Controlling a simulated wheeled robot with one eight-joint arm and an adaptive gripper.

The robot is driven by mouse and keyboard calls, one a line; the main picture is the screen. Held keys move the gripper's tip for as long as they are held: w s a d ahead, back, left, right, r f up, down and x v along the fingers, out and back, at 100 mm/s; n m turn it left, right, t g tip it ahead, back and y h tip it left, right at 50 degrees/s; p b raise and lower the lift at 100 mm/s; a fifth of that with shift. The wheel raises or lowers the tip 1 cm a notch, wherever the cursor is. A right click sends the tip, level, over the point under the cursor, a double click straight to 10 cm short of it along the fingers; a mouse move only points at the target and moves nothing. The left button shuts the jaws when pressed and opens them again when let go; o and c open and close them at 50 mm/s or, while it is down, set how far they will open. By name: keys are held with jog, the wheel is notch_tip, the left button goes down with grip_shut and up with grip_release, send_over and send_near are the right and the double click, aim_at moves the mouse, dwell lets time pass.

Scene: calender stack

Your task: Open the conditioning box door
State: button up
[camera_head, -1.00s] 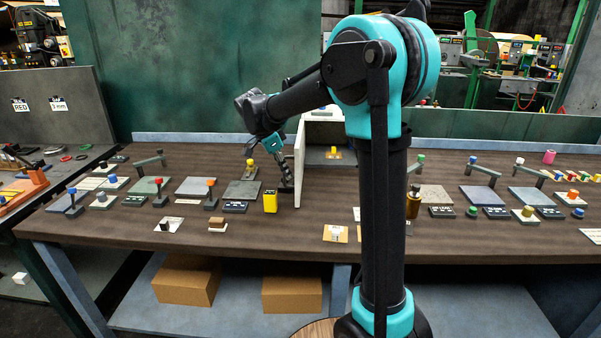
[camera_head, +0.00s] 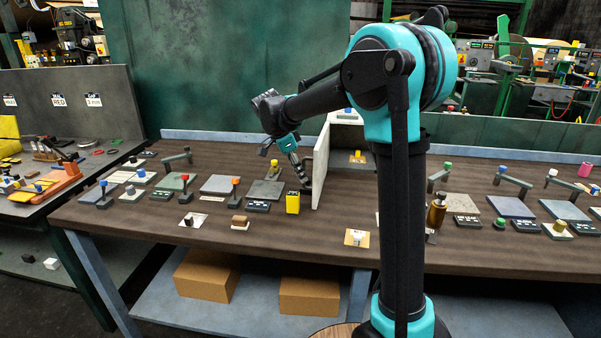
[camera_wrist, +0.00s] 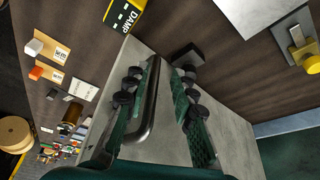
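The conditioning box (camera_head: 346,117) stands at the back of the bench, partly hidden behind my arm. Its pale door (camera_head: 321,165) stands swung out toward the bench front, and the inside shows with a yellow-topped piece (camera_head: 357,156) in it. My gripper (camera_head: 303,178) is at the left face of the door. In the wrist view, the door (camera_wrist: 165,150) fills the middle, and the dark bar handle (camera_wrist: 150,100) lies between the fingers of my gripper (camera_wrist: 157,88). The fingers are apart, with a clear gap on the handle's right side; contact on the left cannot be told.
A yellow DAMP block (camera_head: 292,202) stands close left of the door, and it also shows in the wrist view (camera_wrist: 124,12). A grey plate with a yellow knob (camera_head: 271,176) lies left of my gripper.

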jog(key=shift+w+d, duration=0.1)
dwell(0.3)
jog(key=v, duration=1.2)
